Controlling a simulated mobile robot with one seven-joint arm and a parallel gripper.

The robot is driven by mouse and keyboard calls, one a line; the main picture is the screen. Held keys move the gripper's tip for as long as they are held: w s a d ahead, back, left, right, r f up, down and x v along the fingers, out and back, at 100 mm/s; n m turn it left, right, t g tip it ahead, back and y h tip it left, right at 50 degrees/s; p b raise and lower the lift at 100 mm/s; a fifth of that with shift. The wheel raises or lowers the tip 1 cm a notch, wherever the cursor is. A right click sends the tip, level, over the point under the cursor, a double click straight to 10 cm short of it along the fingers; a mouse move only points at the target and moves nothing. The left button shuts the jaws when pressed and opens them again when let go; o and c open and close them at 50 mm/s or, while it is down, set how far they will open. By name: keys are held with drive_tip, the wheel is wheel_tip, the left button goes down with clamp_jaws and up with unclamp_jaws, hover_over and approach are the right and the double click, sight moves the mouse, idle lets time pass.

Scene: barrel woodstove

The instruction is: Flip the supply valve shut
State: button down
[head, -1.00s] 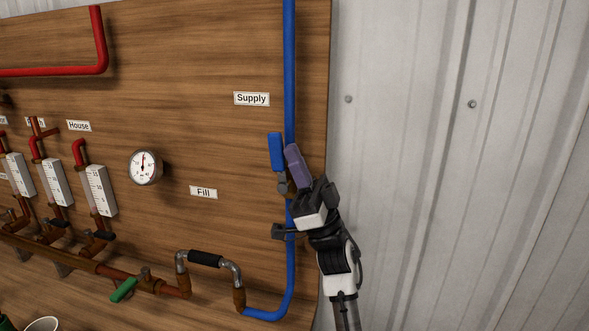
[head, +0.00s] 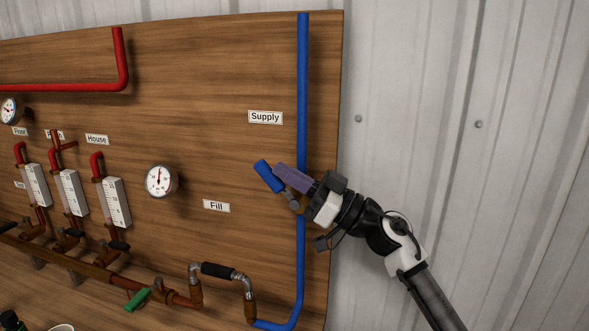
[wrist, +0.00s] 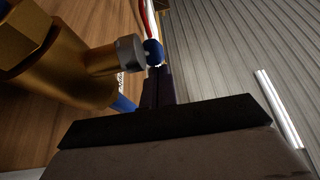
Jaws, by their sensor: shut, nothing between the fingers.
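The supply valve's blue handle (head: 268,176) tilts up and to the left, off the line of the blue vertical pipe (head: 302,90), below the "Supply" label (head: 265,117). My gripper (head: 281,171) is shut with nothing between its purple fingers. The fingers lie along the upper right side of the handle, touching it or very close. In the wrist view the brass valve body (wrist: 60,65) fills the left, with the blue handle end (wrist: 153,52) beyond its grey stem nut. The dark fingers (wrist: 153,88) are just right of the valve. Part of the valve body is hidden by my gripper in the head view.
A pressure gauge (head: 160,181) and the "Fill" label (head: 216,206) are to the left on the wooden board (head: 215,150). A black-gripped pipe loop (head: 217,270) and a green handle (head: 138,299) are lower left. A corrugated metal wall (head: 420,80) is at right.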

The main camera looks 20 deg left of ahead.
drive_tip(key=shift+a+f+h+p, duration=0.15)
drive_tip(key=shift+a+h+p, duration=0.55)
drive_tip(key=shift+h, duration=0.5)
